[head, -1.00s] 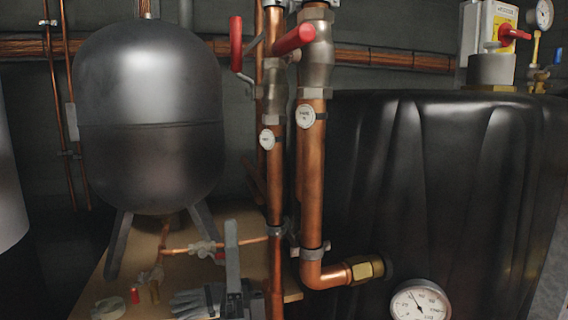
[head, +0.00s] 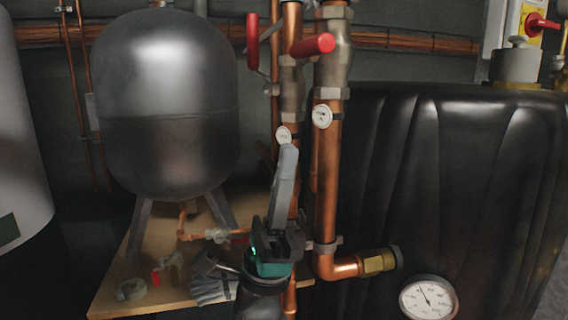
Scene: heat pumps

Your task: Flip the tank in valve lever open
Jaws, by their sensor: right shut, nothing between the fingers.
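Two copper pipes run upright in the middle, each with a valve near the top. The right pipe's valve has a red lever (head: 313,45) whose rounded end points toward me. Round tags hang on the left pipe (head: 284,134) and the right pipe (head: 322,116); I cannot read which is tank in. My right gripper (head: 288,152) is shut and empty, pointing up in front of the left pipe, below both levers. It covers part of that pipe. My left gripper is out of view.
A dark round expansion tank (head: 168,110) stands on legs on a wooden board (head: 125,285) at the left. Gloves (head: 212,290) and small fittings lie on the board. A large black tank (head: 450,180) with a gauge (head: 428,299) fills the right.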

